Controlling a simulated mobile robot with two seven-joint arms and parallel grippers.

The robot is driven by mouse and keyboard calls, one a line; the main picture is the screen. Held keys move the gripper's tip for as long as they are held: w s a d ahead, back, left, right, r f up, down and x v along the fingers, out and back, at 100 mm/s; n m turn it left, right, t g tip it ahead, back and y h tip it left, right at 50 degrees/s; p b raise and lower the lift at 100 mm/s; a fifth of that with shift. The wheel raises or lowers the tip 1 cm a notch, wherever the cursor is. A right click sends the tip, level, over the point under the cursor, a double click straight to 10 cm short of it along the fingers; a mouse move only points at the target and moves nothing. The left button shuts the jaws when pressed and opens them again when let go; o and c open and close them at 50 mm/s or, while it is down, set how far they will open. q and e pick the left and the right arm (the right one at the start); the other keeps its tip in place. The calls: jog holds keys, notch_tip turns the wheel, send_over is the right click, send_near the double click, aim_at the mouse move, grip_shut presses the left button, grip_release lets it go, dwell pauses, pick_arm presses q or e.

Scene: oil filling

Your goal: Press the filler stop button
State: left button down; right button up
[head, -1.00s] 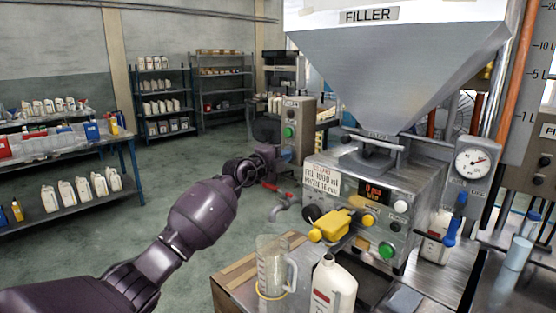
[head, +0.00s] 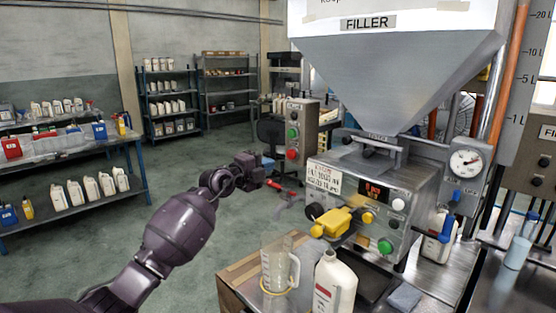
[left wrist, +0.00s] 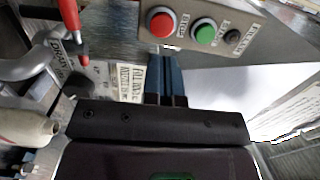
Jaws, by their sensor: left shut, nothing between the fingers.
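The grey control box (head: 301,125) stands past the left side of the filler. On it are a green button (head: 292,132) and, below it, a red stop button (head: 292,154). In the left wrist view the red button (left wrist: 162,22) is beside the green button (left wrist: 204,33) and a black knob. My left gripper (head: 268,164) is just left of the red button, with a visible gap in the head view. Its shut, empty fingers (left wrist: 165,62) point toward the panel, just below the red button in the wrist view. My right gripper is out of view.
The filler machine (head: 375,190) has a yellow valve (head: 335,222) and its own buttons. A clear jug (head: 277,266) and a white bottle (head: 335,285) stand in front. A red-handled pipe (head: 285,190) is below my gripper. Shelves stand left.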

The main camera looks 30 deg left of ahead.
pick_arm(q)
jog(key=v, duration=0.5)
jog(key=shift+s, duration=0.2)
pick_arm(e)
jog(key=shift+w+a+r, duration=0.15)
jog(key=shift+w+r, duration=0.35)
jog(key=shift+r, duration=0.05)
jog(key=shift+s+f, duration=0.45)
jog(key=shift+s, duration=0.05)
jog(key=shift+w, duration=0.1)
